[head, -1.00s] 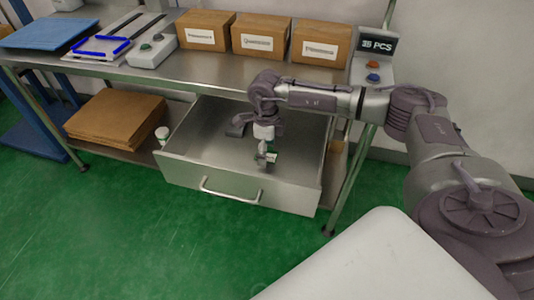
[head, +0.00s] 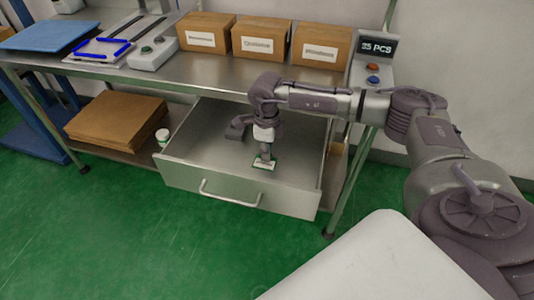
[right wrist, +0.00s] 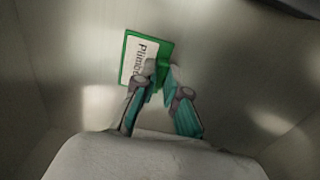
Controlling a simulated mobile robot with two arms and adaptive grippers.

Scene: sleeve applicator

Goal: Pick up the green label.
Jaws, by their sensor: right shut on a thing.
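The green label (right wrist: 148,55) has a white face with dark print, partly covered by my fingers in the right wrist view. In the head view the label (head: 264,165) is a small white and green patch at the tip of my right gripper (head: 266,155), inside the open drawer (head: 225,180). The right gripper (right wrist: 160,88) points down into the drawer and its fingers are closed on the label's near edge. Whether the label touches the drawer floor I cannot tell. My left gripper is not in view.
Three cardboard boxes (head: 260,36) stand on the steel table (head: 220,74) above the drawer. A counter display (head: 375,47) with buttons is at the right. Flat cardboard (head: 115,122) and a small white jar (head: 162,135) are on the lower shelf. The drawer walls surround the gripper.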

